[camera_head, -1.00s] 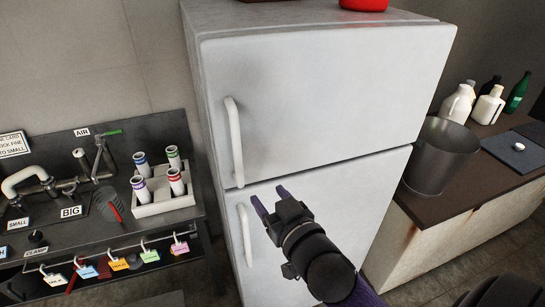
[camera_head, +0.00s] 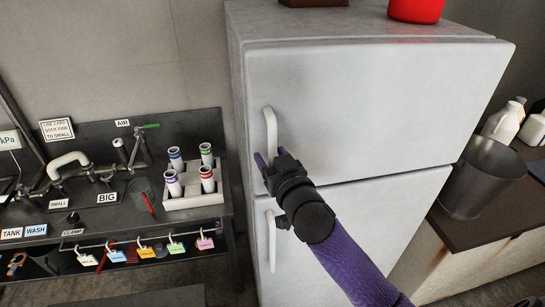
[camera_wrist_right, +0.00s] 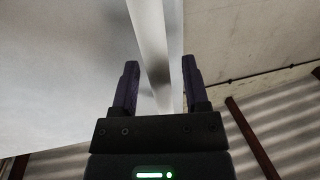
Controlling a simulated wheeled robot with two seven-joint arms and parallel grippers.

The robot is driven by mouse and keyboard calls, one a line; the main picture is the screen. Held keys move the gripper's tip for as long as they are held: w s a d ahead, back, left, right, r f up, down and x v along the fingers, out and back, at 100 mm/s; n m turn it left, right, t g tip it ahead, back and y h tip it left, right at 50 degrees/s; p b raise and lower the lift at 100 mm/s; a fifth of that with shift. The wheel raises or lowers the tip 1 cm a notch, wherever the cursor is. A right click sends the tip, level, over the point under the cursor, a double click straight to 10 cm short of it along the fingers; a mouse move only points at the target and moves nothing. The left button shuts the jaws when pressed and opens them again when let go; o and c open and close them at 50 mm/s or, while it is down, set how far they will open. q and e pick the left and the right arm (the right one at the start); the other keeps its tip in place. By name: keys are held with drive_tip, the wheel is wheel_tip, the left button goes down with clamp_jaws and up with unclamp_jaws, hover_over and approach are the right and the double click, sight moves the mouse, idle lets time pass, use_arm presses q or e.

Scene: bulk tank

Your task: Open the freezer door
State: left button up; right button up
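The white fridge-freezer stands in the middle of the head view. Its upper door, the freezer door (camera_head: 375,105), looks shut, flush above the lower door (camera_head: 350,225). The upper door's white vertical handle (camera_head: 270,130) is at its left edge. My right gripper (camera_head: 269,156) is at the lower end of this handle, fingers pointing toward it. In the right wrist view my gripper (camera_wrist_right: 160,65) is open, with the handle bar (camera_wrist_right: 151,45) showing between its two fingers. I cannot tell whether they touch it. My left gripper is not in view.
The lower door's handle (camera_head: 271,242) is just below my right gripper. A sink bench with a rack of tubes (camera_head: 193,195) and hanging tags stands left. A metal bucket (camera_head: 480,178) stands on the counter at right. A red object (camera_head: 416,9) sits on the fridge top.

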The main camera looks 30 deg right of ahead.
clamp_jaws()
idle(1.3)
